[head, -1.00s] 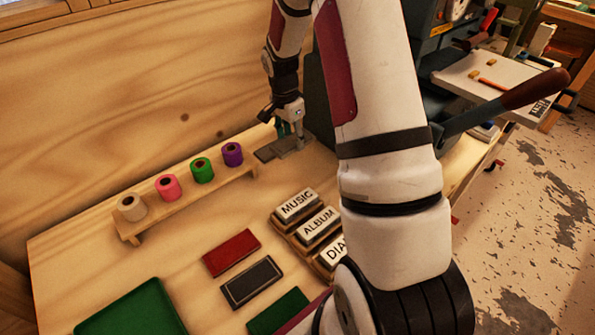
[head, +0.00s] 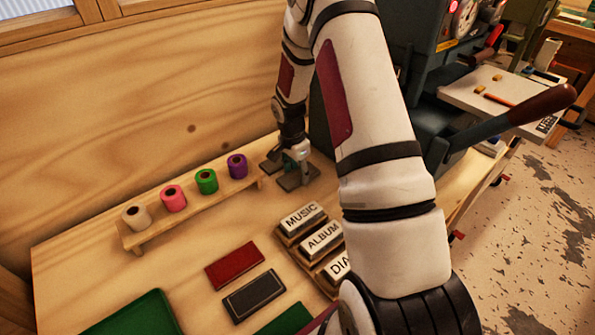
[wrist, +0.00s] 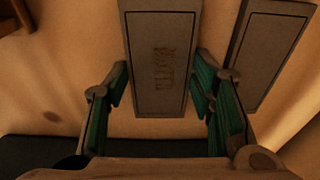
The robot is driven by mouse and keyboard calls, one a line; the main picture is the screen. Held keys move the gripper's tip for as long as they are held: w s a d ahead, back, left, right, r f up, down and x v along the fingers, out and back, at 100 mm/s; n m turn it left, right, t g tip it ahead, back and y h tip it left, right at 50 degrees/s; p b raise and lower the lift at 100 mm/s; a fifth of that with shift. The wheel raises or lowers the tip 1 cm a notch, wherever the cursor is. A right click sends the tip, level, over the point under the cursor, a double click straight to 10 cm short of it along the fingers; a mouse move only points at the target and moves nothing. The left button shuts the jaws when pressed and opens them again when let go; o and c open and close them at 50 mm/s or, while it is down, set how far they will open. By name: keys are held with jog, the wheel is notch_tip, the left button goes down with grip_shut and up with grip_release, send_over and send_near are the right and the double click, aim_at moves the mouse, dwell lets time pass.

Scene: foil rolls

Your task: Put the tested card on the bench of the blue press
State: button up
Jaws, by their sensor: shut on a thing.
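My gripper (head: 297,160) is at the back of the workbench, beside the base of the dark blue-grey press (head: 425,75). In the wrist view its green-padded fingers (wrist: 160,92) stand on either side of a grey card (wrist: 150,85) with stamped lettering, too dim to read, and are shut on it. In the head view this card (head: 297,180) shows under the fingers. A second grey card (wrist: 262,50) lies to its right in the wrist view; it shows left of my gripper in the head view (head: 270,164). The press's own bench is largely hidden by my arm.
A rack (head: 195,208) holds several foil rolls. Type blocks marked MUSIC (head: 302,217) and ALBUM stand in a holder. A red card (head: 234,265), a black card (head: 254,294) and a green tray (head: 135,318) lie in front. The press lever (head: 500,125) sticks out right; a pale table (head: 500,85) stands beyond.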

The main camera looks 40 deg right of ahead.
aim_at(294, 177)
jog(key=o, duration=1.2)
jog(key=shift+f, duration=0.1)
jog(key=s+a+r+n, duration=0.2)
jog(key=a+r, duration=0.2)
jog(key=r, duration=0.7)
jog(key=s+a+r+n, duration=0.2)
jog(key=a+r, duration=0.1)
jog(key=r, duration=0.8)
jog(key=s+a+r+n+t, duration=0.1)
jog(key=s+a+r+n, duration=0.35)
jog(key=s, duration=0.35)
jog(key=s+a+r+n+t, duration=0.1)
jog(key=s+a+r+n, duration=0.3)
jog(key=s+a+r, duration=0.3)
jog(key=s+a+n, duration=0.1)
jog(key=s, duration=0.2)
jog(key=s+a+f+n+y, duration=0.1)
jog(key=s+n, duration=0.1)
jog(key=s, duration=0.2)
jog(key=s+a+n+t, duration=0.1)
jog(key=s+n, duration=0.1)
jog(key=s, duration=0.2)
jog(key=shift+s+a+f, duration=0.1)
jog(key=shift+s+f, duration=0.05)
jog(key=shift+s, duration=0.1)
